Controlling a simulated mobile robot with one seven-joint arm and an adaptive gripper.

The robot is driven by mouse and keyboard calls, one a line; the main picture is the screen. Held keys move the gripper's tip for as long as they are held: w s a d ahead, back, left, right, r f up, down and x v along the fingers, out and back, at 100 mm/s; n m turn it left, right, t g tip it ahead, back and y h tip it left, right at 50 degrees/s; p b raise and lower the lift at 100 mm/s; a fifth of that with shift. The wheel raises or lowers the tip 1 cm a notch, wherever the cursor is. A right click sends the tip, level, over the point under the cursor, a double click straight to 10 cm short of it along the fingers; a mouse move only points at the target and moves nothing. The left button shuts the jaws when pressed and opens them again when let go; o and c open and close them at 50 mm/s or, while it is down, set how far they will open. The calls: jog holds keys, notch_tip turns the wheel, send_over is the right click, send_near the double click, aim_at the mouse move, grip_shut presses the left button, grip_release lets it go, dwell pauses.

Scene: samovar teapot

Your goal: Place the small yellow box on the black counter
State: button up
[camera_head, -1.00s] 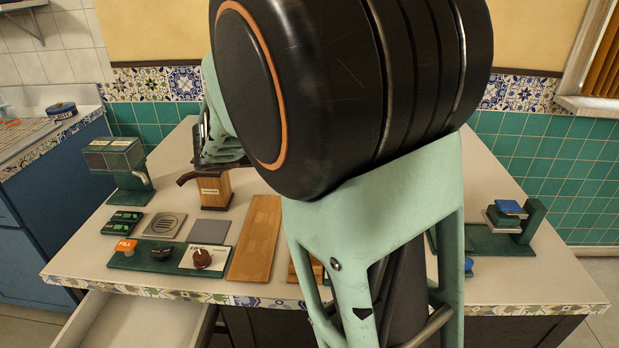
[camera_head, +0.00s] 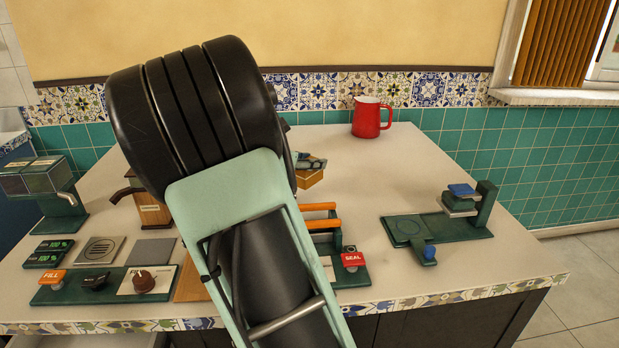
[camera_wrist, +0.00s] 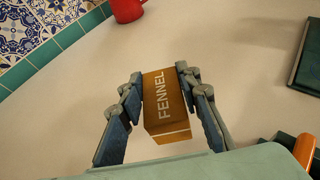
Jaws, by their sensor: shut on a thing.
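The small yellow box (camera_wrist: 168,105), labelled FENNEL, is between the two fingers of my gripper (camera_wrist: 162,88) in the wrist view. The fingers are shut on its sides. In the head view the box (camera_head: 310,178) shows below my gripper (camera_head: 311,163), over the far middle of the pale worktop (camera_head: 345,155). I cannot tell how high the box is above it. No black counter top is visible; the worktop is pale with a dark front (camera_head: 450,322).
A red jug (camera_head: 371,117) stands at the back. A green press (camera_head: 470,210) is at the right, and a SEAL device (camera_head: 350,268) is in front. A wooden box with a spout (camera_head: 151,208) and FILL panel (camera_head: 55,284) are at the left. The worktop's back right is clear.

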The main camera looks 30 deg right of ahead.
aim_at(311, 172)
jog(key=shift+w+d+f, duration=0.1)
jog(key=shift+d+f, duration=0.15)
jog(key=shift+f, duration=0.1)
jog(key=shift+w+d+f+b, duration=0.1)
jog(key=shift+f+b, duration=0.65)
jog(key=shift+f, duration=0.85)
jog(key=shift+f, duration=0.15)
jog(key=o, duration=1.2)
jog(key=shift+c, duration=0.2)
jog(key=shift+r, duration=0.25)
jog(key=p+v, duration=0.3)
jog(key=v, duration=0.9)
jog(key=shift+f, duration=0.2)
